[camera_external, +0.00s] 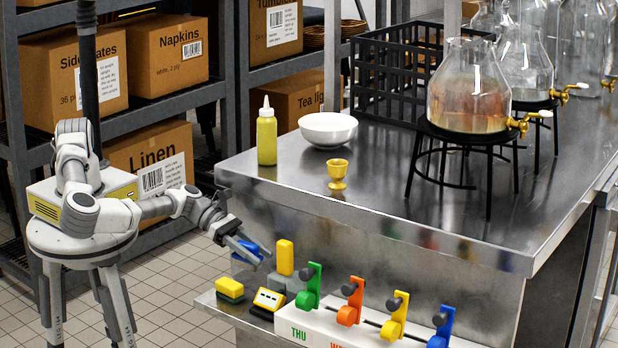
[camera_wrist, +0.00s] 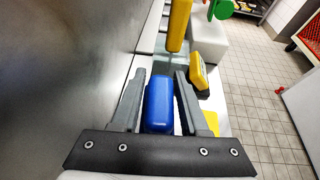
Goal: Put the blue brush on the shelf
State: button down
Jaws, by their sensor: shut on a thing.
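The blue brush (camera_external: 246,251) is between the fingers of my gripper (camera_external: 261,252) in the external view, mostly hidden by them. In the wrist view its blue block (camera_wrist: 159,104) lies between the two grey fingers (camera_wrist: 160,78); bristles do not show. My gripper is shut on it, above the low metal shelf (camera_external: 236,313) at the front of the counter. A yellow upright block (camera_external: 285,257) on a grey base stands just beyond the fingertips. A grey storage rack (camera_external: 183,102) with boxed shelves stands behind my arm.
On the low shelf are a yellow-green sponge (camera_external: 229,289), a yellow timer-like device (camera_external: 268,299) and a white rack with coloured clips (camera_external: 343,330). The counter (camera_external: 300,180) above holds a yellow bottle (camera_external: 266,137), white bowl (camera_external: 328,128) and yellow cup (camera_external: 338,172).

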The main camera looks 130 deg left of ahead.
jog(key=shift+w+a+f, duration=0.2)
jog(key=shift+a+f, duration=0.3)
jog(key=shift+a, duration=0.3)
jog(key=shift+f+b, duration=0.9)
jog(key=shift+f, duration=1.05)
jog(key=shift+f, duration=0.1)
jog(key=shift+c, duration=2.1)
grip_release()
jog(key=p+v, duration=0.3)
jog(key=v, duration=0.9)
